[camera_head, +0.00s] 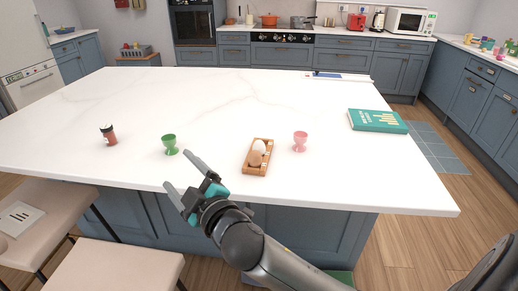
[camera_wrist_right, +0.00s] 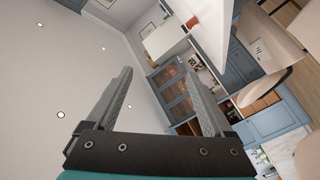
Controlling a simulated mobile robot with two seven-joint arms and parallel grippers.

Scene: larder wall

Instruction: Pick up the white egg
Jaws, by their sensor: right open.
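The white egg (camera_head: 259,146) sits in a small wooden egg tray (camera_head: 263,170) on the white island top, with a brown egg (camera_head: 255,158) right in front of it. My right gripper (camera_head: 178,170) is open and empty at the island's front edge, to the left of the tray and apart from it. In the right wrist view its two fingers (camera_wrist_right: 158,75) stand wide apart with nothing between them, and no egg shows there. My left gripper is not in view.
A green egg cup (camera_head: 170,144) stands just beyond my right fingers, and a pink egg cup (camera_head: 300,141) stands right of the tray. A red-brown shaker (camera_head: 109,135) is at the left. A green book (camera_head: 377,121) lies at the right. The island's middle is clear.

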